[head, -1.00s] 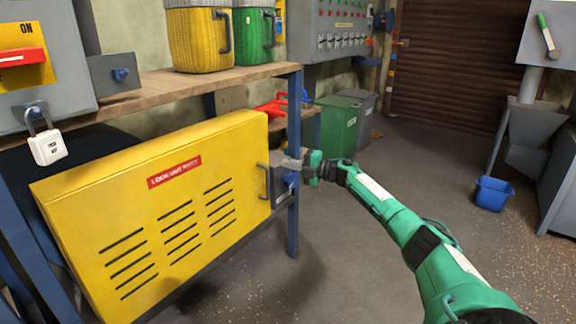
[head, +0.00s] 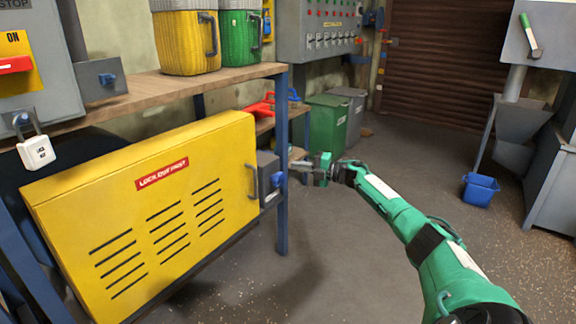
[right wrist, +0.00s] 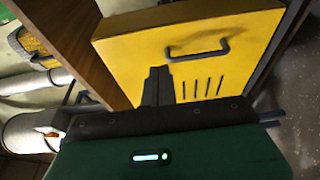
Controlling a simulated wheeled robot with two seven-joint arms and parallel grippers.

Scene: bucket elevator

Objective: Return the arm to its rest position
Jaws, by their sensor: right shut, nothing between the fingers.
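My right arm comes in from the lower right of the head view. Its green and grey gripper (head: 300,166) is shut and empty, just right of the blue bench leg. It stands apart from the handle (head: 252,182) of the yellow guard panel (head: 125,200). In the right wrist view the closed dark fingers (right wrist: 157,85) show in front of the yellow panel (right wrist: 235,70) and below its dark handle (right wrist: 200,50). My left gripper is in neither view.
A wooden bench (head: 150,95) with blue legs bears a yellow bin (head: 187,45) and a green bin (head: 240,40). A white padlock (head: 36,152) hangs at left. A green waste bin (head: 327,128) and a blue bucket (head: 480,188) stand on the floor. The middle floor is open.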

